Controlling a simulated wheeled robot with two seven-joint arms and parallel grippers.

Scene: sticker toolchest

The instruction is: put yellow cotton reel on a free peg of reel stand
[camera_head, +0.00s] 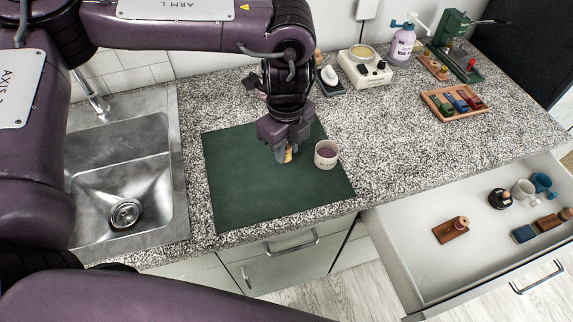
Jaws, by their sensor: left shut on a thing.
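I cannot tell whether the reel touches the mat. My right gripper is not in view.
A sink (120,180) is at left. The counter's right middle is clear.

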